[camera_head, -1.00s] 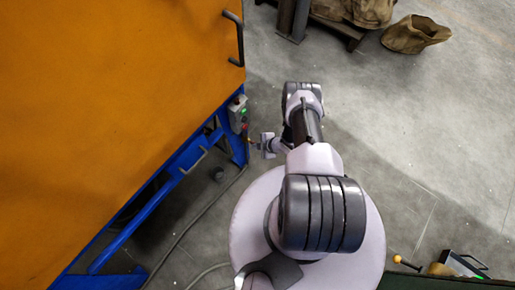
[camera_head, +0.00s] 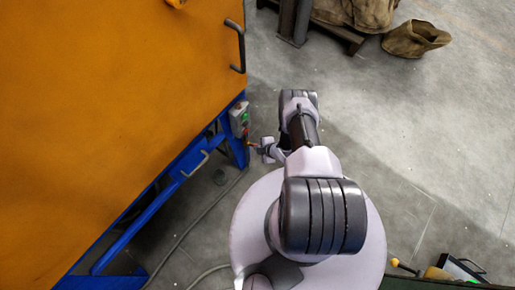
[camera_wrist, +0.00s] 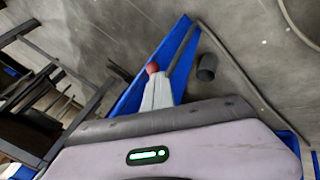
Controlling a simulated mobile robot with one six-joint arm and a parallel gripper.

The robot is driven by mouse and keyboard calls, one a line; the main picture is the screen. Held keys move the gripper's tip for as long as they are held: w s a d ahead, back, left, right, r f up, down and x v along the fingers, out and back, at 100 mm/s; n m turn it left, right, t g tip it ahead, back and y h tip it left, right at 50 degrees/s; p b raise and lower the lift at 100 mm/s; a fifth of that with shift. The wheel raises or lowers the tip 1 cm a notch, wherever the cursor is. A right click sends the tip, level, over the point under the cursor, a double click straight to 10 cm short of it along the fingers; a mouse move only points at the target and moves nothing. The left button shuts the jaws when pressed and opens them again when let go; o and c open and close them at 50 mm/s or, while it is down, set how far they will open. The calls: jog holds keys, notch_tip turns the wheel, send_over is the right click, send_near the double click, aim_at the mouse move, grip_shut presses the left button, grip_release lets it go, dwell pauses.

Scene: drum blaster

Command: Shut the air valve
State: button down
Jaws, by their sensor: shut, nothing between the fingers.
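A small red ball knob (camera_wrist: 152,68), which looks like the end of the air valve's lever, shows at the tips of my gripper (camera_wrist: 155,88) in the wrist view. The fingers are together with nothing held between them. I cannot tell whether they touch the knob. A tiny red-orange spot (camera_head: 246,130) by that box may be part of the valve. The rest of the valve is hidden or too small to read.
The orange cabinet (camera_head: 110,110) on its blue frame (camera_head: 135,215) fills the left. A dark cylinder (camera_wrist: 207,67) and a hose lie on the floor nearby. Brown sacks (camera_head: 415,38) stand at the back.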

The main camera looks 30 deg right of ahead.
jog(key=shift+d+r, duration=0.15)
jog(key=shift+w+d+r+t+h+p, duration=0.2)
jog(key=shift+d+r+h+p, duration=0.1)
jog(key=shift+d+r+p, duration=0.25)
jog(key=shift+w+d+r+t+h+p, duration=0.1)
jog(key=shift+w+d+r+h+p, duration=0.15)
jog(key=shift+p, duration=0.4)
jog(key=shift+s+r, duration=0.1)
jog(key=shift+r, duration=0.2)
dwell(0.4)
dwell(0.5)
